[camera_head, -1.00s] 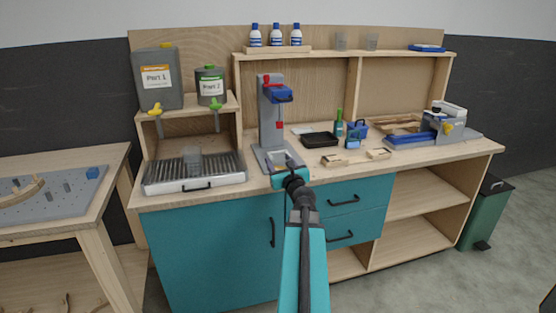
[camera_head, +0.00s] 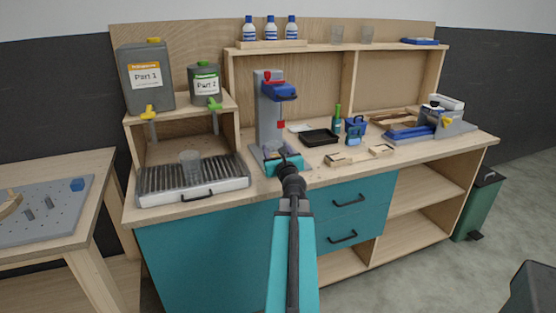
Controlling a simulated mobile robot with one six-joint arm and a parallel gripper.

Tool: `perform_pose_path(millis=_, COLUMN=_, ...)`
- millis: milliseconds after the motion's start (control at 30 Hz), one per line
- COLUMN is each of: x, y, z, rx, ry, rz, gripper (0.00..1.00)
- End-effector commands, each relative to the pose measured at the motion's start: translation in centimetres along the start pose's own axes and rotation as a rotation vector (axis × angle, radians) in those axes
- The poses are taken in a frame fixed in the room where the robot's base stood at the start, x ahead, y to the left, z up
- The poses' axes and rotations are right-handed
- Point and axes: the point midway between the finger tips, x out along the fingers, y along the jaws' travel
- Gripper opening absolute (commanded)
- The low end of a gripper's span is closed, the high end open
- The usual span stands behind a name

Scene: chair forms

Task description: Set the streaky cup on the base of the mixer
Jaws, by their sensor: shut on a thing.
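The mixer (camera_head: 268,110) stands upright on the bench, with a grey column, a blue and red head and a flat grey base (camera_head: 258,165). My gripper (camera_head: 283,162) is at the front of this base, below the mixer head. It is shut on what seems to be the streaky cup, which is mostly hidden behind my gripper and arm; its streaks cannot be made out. Whether the cup touches the base cannot be told.
Two canisters, Part 1 (camera_head: 146,77) and Part 2 (camera_head: 204,85), stand on a raised shelf at left. A black tray (camera_head: 320,137), a green bottle (camera_head: 337,118) and wooden pieces (camera_head: 338,159) lie right of the mixer. Two clear cups (camera_head: 337,35) stand on the upper shelf.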

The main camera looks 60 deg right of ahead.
Motion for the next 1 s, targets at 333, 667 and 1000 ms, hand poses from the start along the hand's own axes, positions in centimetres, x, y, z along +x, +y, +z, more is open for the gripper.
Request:
perform_pose_path(millis=333, x=0.2, y=-0.2, z=0.0, rx=0.000, ry=0.000, rz=-0.002, gripper=0.39)
perform_pose_path(millis=667, x=2.7, y=-1.2, z=-0.3, rx=-0.001, ry=0.000, rz=-0.003, gripper=0.39)
perform_pose_path(millis=1000, x=6.1, y=-2.5, z=-0.8, rx=-0.001, ry=0.001, rz=-0.004, gripper=0.39)
